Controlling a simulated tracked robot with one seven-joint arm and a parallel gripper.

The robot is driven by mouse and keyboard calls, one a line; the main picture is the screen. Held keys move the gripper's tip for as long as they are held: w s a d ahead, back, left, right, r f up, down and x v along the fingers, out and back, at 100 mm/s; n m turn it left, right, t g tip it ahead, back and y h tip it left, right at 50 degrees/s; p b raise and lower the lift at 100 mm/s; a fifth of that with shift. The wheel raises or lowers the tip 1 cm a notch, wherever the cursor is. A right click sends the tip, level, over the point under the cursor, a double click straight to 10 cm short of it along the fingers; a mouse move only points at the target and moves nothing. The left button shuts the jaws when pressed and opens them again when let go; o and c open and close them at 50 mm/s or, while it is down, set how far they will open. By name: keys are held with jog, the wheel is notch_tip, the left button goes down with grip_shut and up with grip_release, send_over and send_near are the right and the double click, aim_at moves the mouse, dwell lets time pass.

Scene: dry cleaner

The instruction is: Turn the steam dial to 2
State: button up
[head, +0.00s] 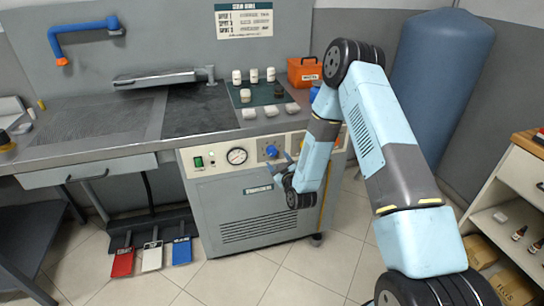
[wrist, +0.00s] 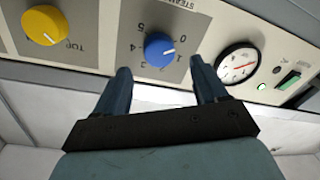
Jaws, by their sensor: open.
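The blue steam dial (wrist: 160,49) is on the press's front panel, with numbers around it that read upside down in the wrist view. Its white pointer line is directed to the right, nearest the 1. My gripper (wrist: 160,72) is open and empty, its two fingers apart on either side of the dial's lower edge in the picture. The tips appear short of the knob; contact cannot be made out. In the head view the blue dial (head: 270,151) shows just up and left of my gripper (head: 282,172).
A yellow dial (wrist: 45,25) is left of the blue one in the wrist view, and a round gauge (wrist: 238,63) is right. A green switch (head: 198,162) sits on the same panel. Coloured pedals (head: 152,256) stand on the floor below. Open floor lies in front.

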aim_at(272, 153)
jog(key=shift+x, duration=2.3)
jog(key=shift+c, duration=0.3)
